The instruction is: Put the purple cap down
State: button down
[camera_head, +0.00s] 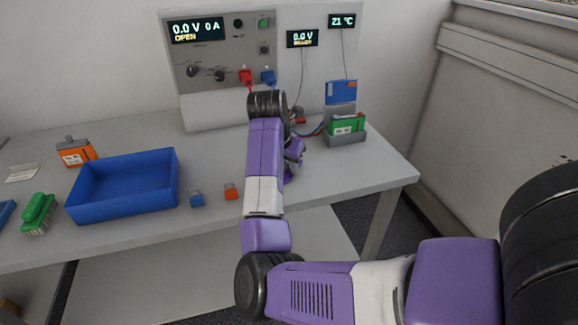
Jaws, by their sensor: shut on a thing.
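My gripper (294,157) is partly hidden behind my purple forearm, above the table to the left of the grey holder. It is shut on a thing. Purple shapes show at the gripper, but I cannot clearly tell the purple cap from my own purple parts. The fingertips and the cap's outline are hidden or too small to make out. No purple cap shows lying on the bare part of the table (375,172).
A cycler panel (215,60) stands at the back, with red and blue plugs. A grey holder (347,138) with a green block (347,123) is at right.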

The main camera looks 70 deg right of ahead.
jog(key=shift+f, duration=0.15)
jog(key=c, duration=1.3)
grip_release()
jog(key=v, duration=1.2)
jog(key=shift+r+b, duration=0.25)
jog(key=shift+b, duration=0.1)
